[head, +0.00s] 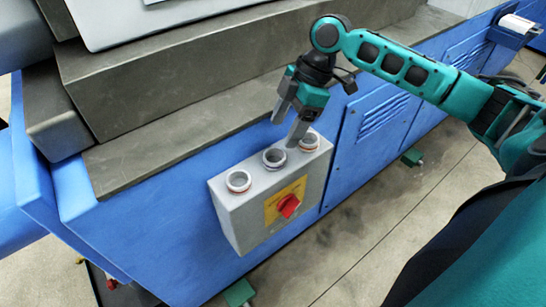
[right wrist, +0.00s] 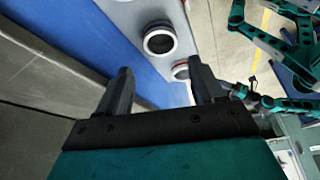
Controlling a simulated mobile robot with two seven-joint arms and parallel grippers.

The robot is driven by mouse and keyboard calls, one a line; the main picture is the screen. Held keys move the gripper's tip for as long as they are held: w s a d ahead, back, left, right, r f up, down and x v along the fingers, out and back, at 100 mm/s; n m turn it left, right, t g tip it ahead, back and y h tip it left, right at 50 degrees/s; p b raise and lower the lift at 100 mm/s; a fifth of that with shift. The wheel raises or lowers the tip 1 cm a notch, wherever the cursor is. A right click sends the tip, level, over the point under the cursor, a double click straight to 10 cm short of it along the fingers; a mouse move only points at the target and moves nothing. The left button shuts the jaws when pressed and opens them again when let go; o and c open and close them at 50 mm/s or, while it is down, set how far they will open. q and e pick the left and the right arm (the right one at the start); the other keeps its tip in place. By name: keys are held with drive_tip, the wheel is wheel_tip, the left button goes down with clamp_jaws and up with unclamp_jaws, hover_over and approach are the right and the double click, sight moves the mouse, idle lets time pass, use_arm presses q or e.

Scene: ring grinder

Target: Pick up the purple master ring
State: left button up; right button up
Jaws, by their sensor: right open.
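Three rings sit in a row on top of a grey control box (head: 232,218). The left ring (head: 238,181) has a reddish rim, the middle ring (head: 274,158) looks greyish, and the right ring (head: 309,141) is reddish. None is clearly purple here. My right gripper (head: 287,123) is open and empty, with its fingers above and behind the middle and right rings. In the right wrist view, my open fingers (right wrist: 158,88) point toward the box. A dark-rimmed ring (right wrist: 159,40) lies ahead, and a reddish ring (right wrist: 180,70) shows beside the right finger. My left gripper does not show clearly.
A red rotary switch (head: 288,206) on a yellow plate is on the box's front. The box is fixed to the blue machine body (head: 150,230). A grey machine ledge (head: 190,135) runs behind it. Open floor (head: 360,240) lies in front.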

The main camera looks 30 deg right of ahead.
sight(276, 151)
drive_tip(key=x, duration=0.3)
drive_tip(key=b+x, duration=0.1)
drive_tip(key=x, duration=0.3)
drive_tip(key=shift+s+f, duration=0.2)
drive_tip(key=shift+f, duration=0.2)
drive_tip(key=shift+d, duration=0.1)
drive_tip(key=shift+c, duration=0.2)
drive_tip(key=shift+r, duration=0.1)
drive_tip(key=c, duration=0.8)
drive_tip(key=shift+r, duration=0.1)
drive_tip(key=shift+c, duration=0.2)
